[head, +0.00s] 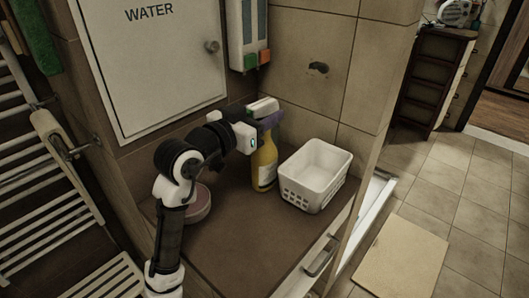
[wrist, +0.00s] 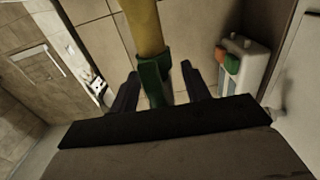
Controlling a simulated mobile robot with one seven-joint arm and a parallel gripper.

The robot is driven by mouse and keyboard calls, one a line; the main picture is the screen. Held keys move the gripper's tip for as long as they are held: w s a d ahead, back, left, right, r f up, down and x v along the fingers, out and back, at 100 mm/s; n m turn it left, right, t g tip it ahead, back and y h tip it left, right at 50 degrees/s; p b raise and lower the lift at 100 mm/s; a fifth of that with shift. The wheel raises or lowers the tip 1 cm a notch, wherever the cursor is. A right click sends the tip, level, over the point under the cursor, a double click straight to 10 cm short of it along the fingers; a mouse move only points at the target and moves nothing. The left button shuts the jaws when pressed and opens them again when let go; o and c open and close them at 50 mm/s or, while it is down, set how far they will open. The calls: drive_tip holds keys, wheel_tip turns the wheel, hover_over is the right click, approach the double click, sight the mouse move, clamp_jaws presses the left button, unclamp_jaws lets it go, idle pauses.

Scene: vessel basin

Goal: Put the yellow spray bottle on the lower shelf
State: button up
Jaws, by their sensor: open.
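The yellow spray bottle (head: 264,166) stands upright on the brown counter, left of a white basket. My gripper (head: 262,112) is at the bottle's top in the head view and hides part of its spray head. In the wrist view, the yellow bottle neck (wrist: 143,28) comes down from the top edge. Its green spray head lies between the two dark fingers of my gripper (wrist: 160,72). The fingers are open, with gaps visible beside the spray head. I cannot tell which surface is the lower shelf; a dark shelf unit (head: 428,85) stands at the back right.
The white basket (head: 316,174) stands close right of the bottle. A pinkish round dish (head: 197,204) is behind my arm. A wall dispenser (head: 249,38) hangs above the counter's back. The counter's front (head: 235,245) is clear. A towel rail (head: 45,150) is at left.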

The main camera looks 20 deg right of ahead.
drive_tip(key=shift+c, duration=0.5)
clamp_jaws()
drive_tip(key=shift+r, duration=0.15)
